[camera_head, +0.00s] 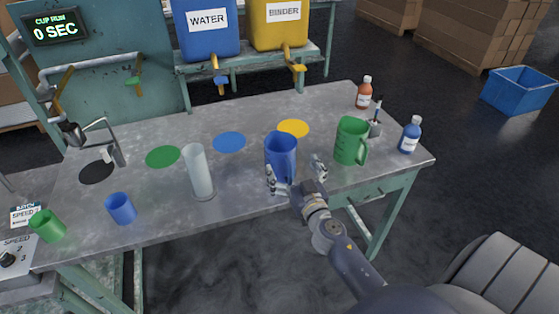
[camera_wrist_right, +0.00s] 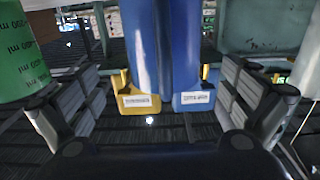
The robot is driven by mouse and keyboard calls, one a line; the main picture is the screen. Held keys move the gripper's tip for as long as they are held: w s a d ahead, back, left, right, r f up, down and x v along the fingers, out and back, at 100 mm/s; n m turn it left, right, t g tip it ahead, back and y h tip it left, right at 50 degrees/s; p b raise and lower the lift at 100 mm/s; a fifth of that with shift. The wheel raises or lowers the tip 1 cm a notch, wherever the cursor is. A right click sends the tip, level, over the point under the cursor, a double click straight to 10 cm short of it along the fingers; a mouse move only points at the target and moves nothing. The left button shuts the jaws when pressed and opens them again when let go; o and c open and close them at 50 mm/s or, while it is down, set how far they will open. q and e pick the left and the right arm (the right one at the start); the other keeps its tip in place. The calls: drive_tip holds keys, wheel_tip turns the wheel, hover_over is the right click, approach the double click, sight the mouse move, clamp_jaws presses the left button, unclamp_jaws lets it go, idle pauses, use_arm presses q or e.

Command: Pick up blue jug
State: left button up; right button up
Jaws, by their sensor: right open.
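The blue jug (camera_head: 281,150) stands upright on the grey table, left of the green jug (camera_head: 350,139). My right gripper (camera_head: 295,173) is at the jug's near side, open, with one finger in front of the jug's lower left and the other off its right side. In the right wrist view, which is upside down, the blue jug (camera_wrist_right: 163,40) shows between the spread fingers of the right gripper (camera_wrist_right: 160,92). I cannot tell whether a finger touches it. The jug's handle does not show clearly. My left gripper is not in view.
The green jug (camera_wrist_right: 20,55) is close beside the right gripper. A clear glass tube (camera_head: 200,172) stands left of the blue jug. A blue bottle (camera_head: 410,135) and a brown bottle (camera_head: 364,93) stand at the right. Blue and yellow tanks (camera_head: 280,22) are behind the table.

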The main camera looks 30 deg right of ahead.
sight(286, 161)
drive_tip(key=x, duration=0.4)
drive_tip(key=p+x, duration=0.1)
drive_tip(key=x, duration=0.1)
drive_tip(key=shift+a+f, duration=0.15)
drive_tip(key=shift+a, duration=0.15)
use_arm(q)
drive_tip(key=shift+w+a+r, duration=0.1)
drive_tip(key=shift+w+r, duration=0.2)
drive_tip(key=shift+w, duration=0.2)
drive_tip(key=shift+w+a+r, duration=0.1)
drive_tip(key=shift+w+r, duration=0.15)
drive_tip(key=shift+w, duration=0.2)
use_arm(e)
drive_tip(key=shift+c, duration=1.3)
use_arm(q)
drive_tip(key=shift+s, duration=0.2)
use_arm(e)
drive_tip(key=c, duration=1)
